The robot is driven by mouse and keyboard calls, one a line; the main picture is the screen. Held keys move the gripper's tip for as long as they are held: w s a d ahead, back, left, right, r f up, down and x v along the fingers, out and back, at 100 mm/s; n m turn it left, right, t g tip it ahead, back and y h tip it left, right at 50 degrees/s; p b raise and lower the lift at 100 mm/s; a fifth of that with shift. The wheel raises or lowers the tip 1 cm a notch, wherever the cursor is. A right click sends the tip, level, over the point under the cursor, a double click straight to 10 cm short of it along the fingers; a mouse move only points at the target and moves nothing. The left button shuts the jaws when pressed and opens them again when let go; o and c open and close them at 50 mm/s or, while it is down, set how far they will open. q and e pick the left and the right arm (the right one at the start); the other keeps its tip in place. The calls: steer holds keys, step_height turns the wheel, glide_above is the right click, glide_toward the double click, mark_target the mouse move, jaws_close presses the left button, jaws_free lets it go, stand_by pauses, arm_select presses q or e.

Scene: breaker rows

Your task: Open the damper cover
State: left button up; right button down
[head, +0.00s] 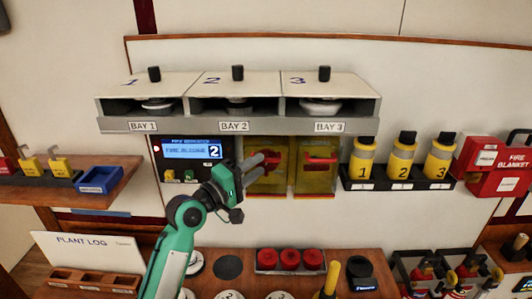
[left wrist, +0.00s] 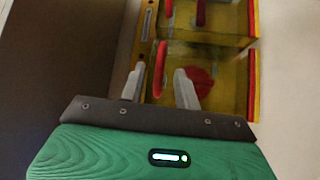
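Two yellow see-through covers hang side by side on the wall under the bay shelf in the head view. The left cover (head: 266,183) is partly hidden by my gripper; the right cover (head: 317,181) has a red handle (head: 318,158) showing. I cannot tell which one is the damper cover. My left gripper (head: 261,159) reaches to the left cover. In the left wrist view its fingers (left wrist: 160,88) are apart, with an upright red handle (left wrist: 160,66) between them; contact cannot be told. A round red part (left wrist: 199,80) shows behind the right finger. My right gripper is not in view.
The bay shelf (head: 240,125) juts out just above the covers. A display panel (head: 191,151) reading "2" is left of them. Yellow canisters (head: 401,162) stand right. A wooden counter (head: 228,292) below holds red cylinders (head: 290,259).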

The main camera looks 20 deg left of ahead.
mark_target(266, 161)
arm_select(q)
steer(key=shift+p+x, duration=0.5)
steer(key=shift+x, duration=1.55)
jaws_close()
